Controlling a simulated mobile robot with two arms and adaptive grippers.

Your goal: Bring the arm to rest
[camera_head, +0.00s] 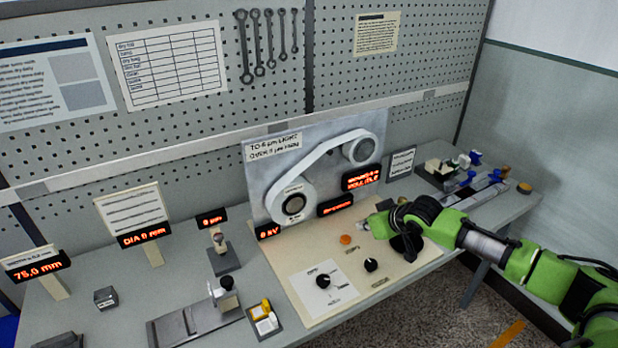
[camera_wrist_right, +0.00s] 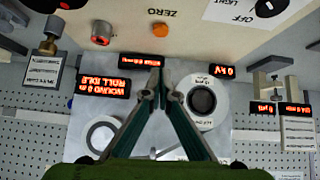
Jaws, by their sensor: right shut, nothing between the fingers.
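My right arm (camera_head: 483,245) comes in from the right and reaches over the bench. My right gripper (camera_head: 365,226) is shut and empty, just above the beige control panel (camera_head: 303,263). Its tip is a little beyond and to the right of the orange button (camera_head: 345,239). In the right wrist view the closed fingers (camera_wrist_right: 161,84) point towards the winding machine, and the orange button (camera_wrist_right: 159,30) lies ahead of them, apart. A black knob (camera_head: 371,265) and a dial (camera_head: 323,281) sit nearer on the panel. My left gripper is out of view.
A belt-and-roller machine (camera_head: 322,165) stands upright behind the panel. Small parts (camera_head: 452,170) crowd the right end. Free space lies above the bench.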

